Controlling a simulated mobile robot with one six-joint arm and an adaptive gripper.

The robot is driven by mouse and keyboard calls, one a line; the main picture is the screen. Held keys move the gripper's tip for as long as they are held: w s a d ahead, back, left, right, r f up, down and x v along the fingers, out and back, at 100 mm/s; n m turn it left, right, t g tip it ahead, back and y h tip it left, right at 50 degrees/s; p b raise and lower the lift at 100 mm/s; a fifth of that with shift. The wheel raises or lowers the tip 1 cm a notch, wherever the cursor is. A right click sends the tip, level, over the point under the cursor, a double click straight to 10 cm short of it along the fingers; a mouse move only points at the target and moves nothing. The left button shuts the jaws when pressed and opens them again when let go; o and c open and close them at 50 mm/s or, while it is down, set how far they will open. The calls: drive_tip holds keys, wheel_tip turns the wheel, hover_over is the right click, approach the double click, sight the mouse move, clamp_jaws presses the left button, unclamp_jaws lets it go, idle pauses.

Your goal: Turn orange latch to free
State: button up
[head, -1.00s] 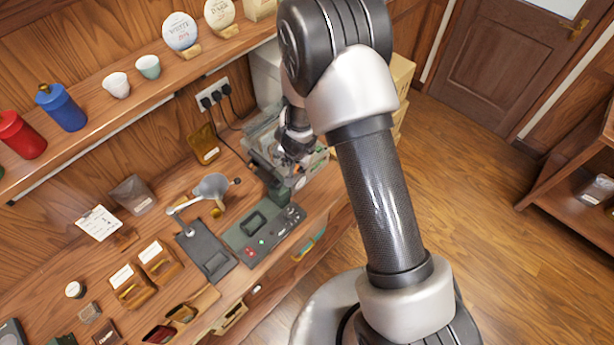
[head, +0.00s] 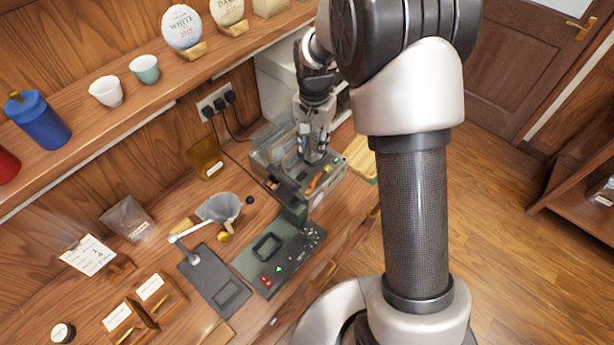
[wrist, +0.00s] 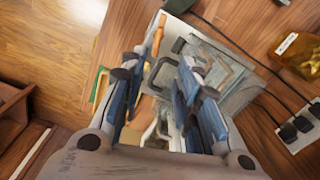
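The orange latch (head: 314,182) is a small orange bar on top of a grey-green machine (head: 330,192) on the bench. Contact with the machine cannot be told. A clear cover (head: 268,145) stands on the machine, left of the gripper.
A green control panel (head: 258,278) with buttons and a dark scale (head: 218,285) lie in front. Plugs and cables (head: 222,103) run along the wall behind the machine. An amber holder (head: 206,158) leans near them.

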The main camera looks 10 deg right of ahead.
sight(313, 181)
wheel_tip(313, 181, down, 16)
drive_tip(key=shift+s+f, duration=0.15)
drive_tip(key=shift+f, duration=0.1)
idle(0.3)
clamp_jaws()
